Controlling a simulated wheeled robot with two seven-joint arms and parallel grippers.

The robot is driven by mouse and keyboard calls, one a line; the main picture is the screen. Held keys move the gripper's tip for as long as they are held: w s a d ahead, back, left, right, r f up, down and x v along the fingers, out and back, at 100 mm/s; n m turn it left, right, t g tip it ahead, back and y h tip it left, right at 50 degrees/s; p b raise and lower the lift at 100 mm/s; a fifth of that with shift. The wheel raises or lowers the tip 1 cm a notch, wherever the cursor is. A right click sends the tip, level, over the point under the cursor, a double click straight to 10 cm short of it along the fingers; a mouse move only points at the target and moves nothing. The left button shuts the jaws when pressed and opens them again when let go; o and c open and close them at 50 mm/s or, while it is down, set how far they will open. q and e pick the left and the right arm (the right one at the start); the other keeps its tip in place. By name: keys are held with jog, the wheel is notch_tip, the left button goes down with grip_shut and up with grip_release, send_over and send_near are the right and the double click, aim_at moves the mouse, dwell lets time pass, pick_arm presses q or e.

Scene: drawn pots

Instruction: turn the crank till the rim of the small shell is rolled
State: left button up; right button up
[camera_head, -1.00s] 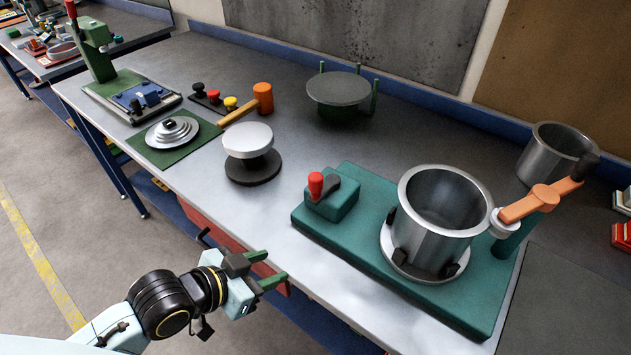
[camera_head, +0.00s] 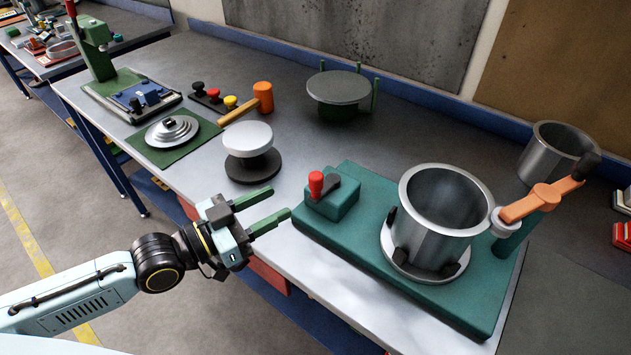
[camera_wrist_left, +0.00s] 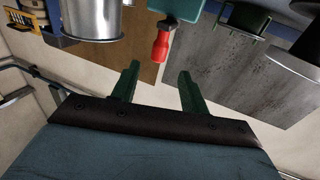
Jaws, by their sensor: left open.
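The crank (camera_head: 318,186) has a red grip on a dark arm. It sits on a green box at the left end of the green machine base (camera_head: 360,243). A steel shell (camera_head: 436,215) stands upright between dark jaws on this base; its rim looks pale and broad. An orange arm (camera_head: 535,203) reaches to the rim from the right. My left gripper (camera_head: 280,202) is open and empty, left of the crank and apart from it. In the left wrist view the red grip (camera_wrist_left: 160,45) is ahead, between and beyond the fingertips (camera_wrist_left: 158,80). My right gripper is not in view.
Another steel shell (camera_head: 556,153) stands at the back right. A pale-topped round stand (camera_head: 248,140), a mallet (camera_head: 262,98) and a green pronged stand (camera_head: 340,90) are behind my left gripper. The bench's front edge runs below the gripper.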

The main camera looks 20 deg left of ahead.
aim_at(310, 186)
pick_arm(q)
jog(key=x, duration=1)
jog(key=shift+w+d, duration=0.1)
jog(key=shift+c, duration=0.3)
grip_shut()
